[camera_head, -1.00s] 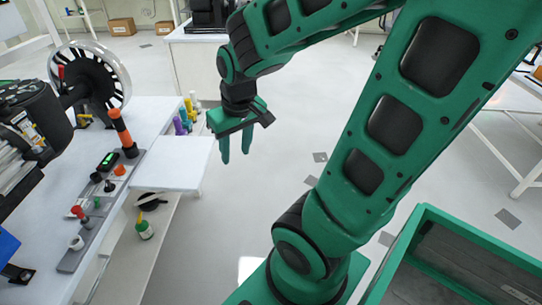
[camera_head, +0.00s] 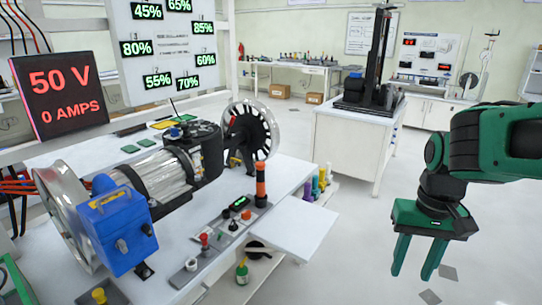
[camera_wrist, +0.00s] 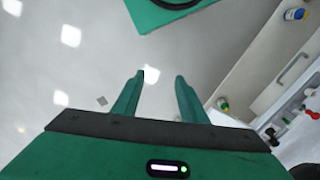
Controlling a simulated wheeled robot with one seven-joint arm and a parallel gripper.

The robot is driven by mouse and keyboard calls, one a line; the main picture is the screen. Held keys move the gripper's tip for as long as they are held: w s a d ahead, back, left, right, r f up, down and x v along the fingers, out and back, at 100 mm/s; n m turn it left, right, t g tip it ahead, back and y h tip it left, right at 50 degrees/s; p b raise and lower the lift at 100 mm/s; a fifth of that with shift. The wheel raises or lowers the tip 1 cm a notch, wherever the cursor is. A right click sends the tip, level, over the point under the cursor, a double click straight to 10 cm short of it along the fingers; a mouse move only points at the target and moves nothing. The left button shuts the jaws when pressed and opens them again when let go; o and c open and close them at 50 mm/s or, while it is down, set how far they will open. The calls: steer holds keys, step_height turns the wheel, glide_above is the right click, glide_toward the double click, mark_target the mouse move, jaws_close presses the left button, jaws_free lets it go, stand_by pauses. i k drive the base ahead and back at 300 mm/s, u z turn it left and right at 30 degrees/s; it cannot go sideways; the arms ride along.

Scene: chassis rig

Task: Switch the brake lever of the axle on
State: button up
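An upright lever with an orange and black grip (camera_head: 261,187) stands at the back end of the grey control strip on the white bench. A smaller red-handled lever (camera_head: 232,124) stands by the spoked wheel (camera_head: 262,132). I cannot read a label showing which is the brake lever. The axle rig (camera_head: 160,178) lies along the bench with a blue box (camera_head: 115,227) at its near end. My gripper (camera_head: 415,268) hangs over the floor at the right, well apart from the bench. Its fingers are apart and empty, also in the wrist view (camera_wrist: 160,77).
The control strip (camera_head: 215,240) carries several knobs and small levers. A white side shelf (camera_head: 296,228) juts out toward my gripper. Coloured bottles (camera_head: 318,185) stand behind it. A white cabinet (camera_head: 350,150) stands at the back. Open floor lies between bench and gripper.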

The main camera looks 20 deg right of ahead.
mark_target(233, 117)
steer(key=z, duration=0.3)
steer(key=i, duration=1.1)
steer(key=u, duration=0.1)
